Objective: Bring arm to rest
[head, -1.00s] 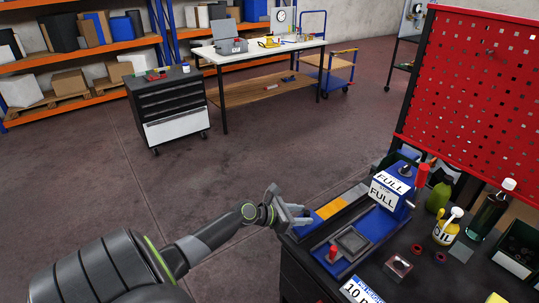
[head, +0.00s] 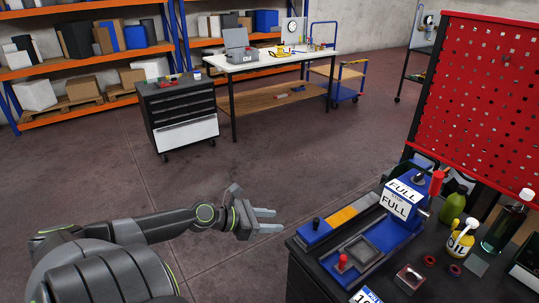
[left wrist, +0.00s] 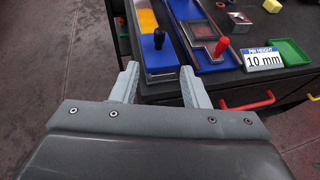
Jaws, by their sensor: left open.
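My left gripper (head: 265,220) is open and empty in the head view, over the floor just left of the dark workbench (head: 300,268). In the left wrist view its two pale fingers (left wrist: 160,90) stand apart with nothing between them. The blue fixture (head: 345,235) on the bench has a yellow strip, a black knob and a red knob (head: 342,262). It also shows in the left wrist view (left wrist: 160,62), beyond the fingertips. My right gripper is not in view.
A white "FULL" sign (head: 402,198), a yellow oil can (head: 460,240) and bottles stand on the bench. A "10 mm" sign (left wrist: 262,60) and a green tray (left wrist: 288,52) are near its edge. A red pegboard (head: 485,85) rises behind. Open floor (head: 110,185) lies left.

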